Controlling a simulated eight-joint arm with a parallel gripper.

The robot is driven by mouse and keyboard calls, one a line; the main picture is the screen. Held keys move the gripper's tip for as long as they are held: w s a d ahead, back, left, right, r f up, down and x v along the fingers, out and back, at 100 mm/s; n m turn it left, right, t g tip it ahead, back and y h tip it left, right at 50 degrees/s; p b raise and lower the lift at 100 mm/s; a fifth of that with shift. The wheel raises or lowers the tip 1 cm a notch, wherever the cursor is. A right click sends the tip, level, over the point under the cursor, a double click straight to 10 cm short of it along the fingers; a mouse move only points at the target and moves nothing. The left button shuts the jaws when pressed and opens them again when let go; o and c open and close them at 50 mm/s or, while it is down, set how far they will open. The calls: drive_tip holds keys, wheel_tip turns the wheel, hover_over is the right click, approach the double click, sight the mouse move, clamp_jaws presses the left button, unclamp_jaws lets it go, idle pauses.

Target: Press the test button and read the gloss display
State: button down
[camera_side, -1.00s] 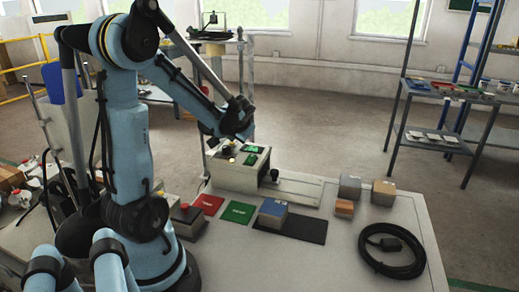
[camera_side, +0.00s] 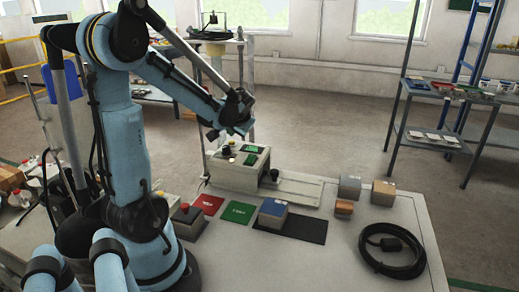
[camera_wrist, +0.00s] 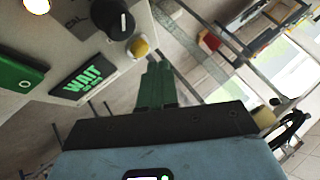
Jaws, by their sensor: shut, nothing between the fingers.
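The grey gloss tester (camera_side: 232,178) stands at the back of the table. A yellow button (camera_wrist: 139,47) is next to a black knob (camera_wrist: 113,20); I cannot tell which control is the test button. My gripper (camera_wrist: 157,70) is shut and empty, its fingertips close to the yellow button in that picture. In the side view the wrist hangs above the tester, clear of the panel.
A lit lamp (camera_wrist: 37,5) is on the panel. Red (camera_side: 207,204) and green (camera_side: 238,212) pads, a blue-topped block (camera_side: 273,212) on a dark mat, several small boxes and a coiled black cable (camera_side: 392,250) lie on the table.

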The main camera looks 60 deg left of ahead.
sight(233, 146)
drive_tip(key=shift+r, duration=2.45)
drive_tip(key=d+f+m+t+h, duration=0.1)
drive_tip(key=d+m+t+h, duration=0.2)
drive_tip(key=d, duration=1.3)
drive_tip(key=d+f+m+t+h, duration=0.2)
drive_tip(key=d+m+h, duration=0.2)
drive_tip(key=d, duration=1.2)
drive_tip(key=shift+w+f+t+h, duration=0.15)
drive_tip(key=shift+f+t+h, duration=0.2)
drive_tip(key=shift+h, duration=0.65)
drive_tip(key=c, duration=1.8)
unclamp_jaws()
